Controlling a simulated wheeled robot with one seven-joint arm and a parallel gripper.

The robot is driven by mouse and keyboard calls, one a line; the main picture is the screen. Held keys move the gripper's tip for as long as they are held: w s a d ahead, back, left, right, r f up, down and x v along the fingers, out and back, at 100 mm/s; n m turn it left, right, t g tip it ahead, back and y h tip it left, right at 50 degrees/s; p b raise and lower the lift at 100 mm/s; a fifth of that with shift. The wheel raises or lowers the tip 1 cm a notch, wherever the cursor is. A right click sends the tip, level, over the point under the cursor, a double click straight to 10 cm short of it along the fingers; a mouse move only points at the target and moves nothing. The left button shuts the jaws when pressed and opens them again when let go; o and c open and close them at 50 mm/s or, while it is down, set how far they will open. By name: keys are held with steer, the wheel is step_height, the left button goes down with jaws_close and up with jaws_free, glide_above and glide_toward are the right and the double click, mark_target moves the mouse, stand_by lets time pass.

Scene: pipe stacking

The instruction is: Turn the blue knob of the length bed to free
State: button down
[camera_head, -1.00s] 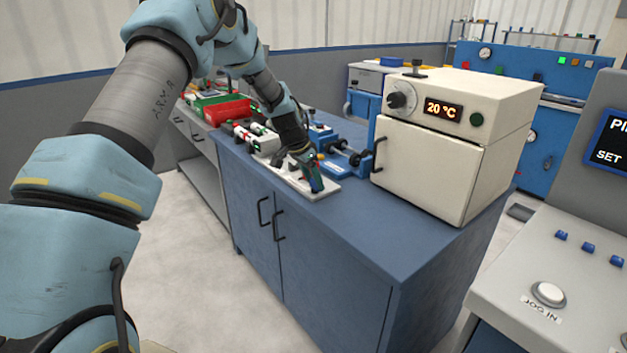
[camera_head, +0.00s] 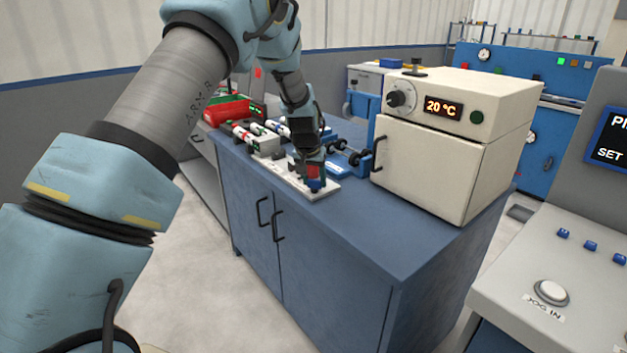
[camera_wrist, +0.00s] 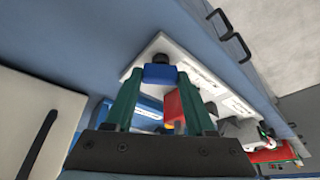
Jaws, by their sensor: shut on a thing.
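The blue knob (camera_wrist: 160,74) sits between the tips of my gripper's two green fingers in the wrist view. My gripper (camera_wrist: 161,80) is shut on it. The knob is near one end of the white plate of the length bed (camera_wrist: 208,87), which has printed labels too small to read. In the head view my gripper (camera_head: 314,178) reaches down to the near end of that white plate (camera_head: 328,189), and the blue knob (camera_head: 316,186) shows at its tips. A red part (camera_wrist: 172,106) shows between the fingers. The knob's exact angle cannot be told.
The cream oven (camera_head: 430,165) reading 20 °C stands to the right on the blue cabinet (camera_head: 340,245). A blue fixture with black rollers (camera_head: 345,152) lies behind my gripper. A red bin (camera_head: 228,110) is at the far left. The cabinet's front top is clear.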

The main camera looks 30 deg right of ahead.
steer(key=n+y, duration=0.1)
steer(key=n, duration=0.1)
steer(key=n+t+y+p, duration=0.1)
steer(key=n, duration=0.2)
steer(key=shift+s+d+n, duration=0.1)
steer(key=shift+d+n, duration=0.05)
steer(key=shift+n, duration=0.15)
steer(key=n+y, duration=0.2)
steer(key=n, duration=0.3)
steer(key=shift+d, duration=0.1)
steer(key=shift+n, duration=0.3)
steer(key=shift+c, duration=1.2)
jaws_free()
steer(key=b+v, duration=0.2)
steer(key=v, duration=0.8)
steer(key=shift+r, duration=0.35)
